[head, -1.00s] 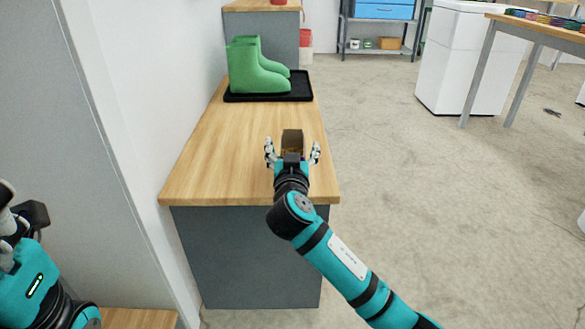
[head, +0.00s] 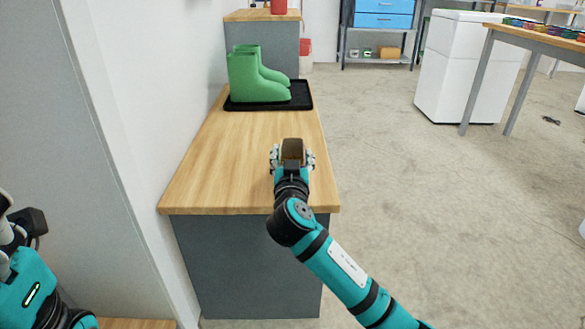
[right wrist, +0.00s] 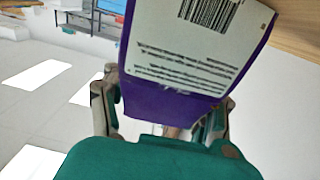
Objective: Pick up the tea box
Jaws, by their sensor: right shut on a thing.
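The tea box (head: 292,150) shows brown at its top in the head view, over the near right part of the wooden counter. In the right wrist view the tea box (right wrist: 190,55) is purple, with a white label carrying a barcode and small print. My right gripper (head: 292,158) is shut on it, one finger on each side; its fingers also show in the right wrist view (right wrist: 165,110). I cannot tell whether the box touches the counter. My left gripper (head: 8,235) shows only in part at the left edge, and its jaws are unclear.
Green boots (head: 260,78) stand on a black tray (head: 270,104) farther back on the wooden counter (head: 215,170). A white wall (head: 140,100) runs along the counter's left side. Open floor (head: 430,220) lies to the right, with a white cabinet (head: 450,70) and a table (head: 535,38) beyond.

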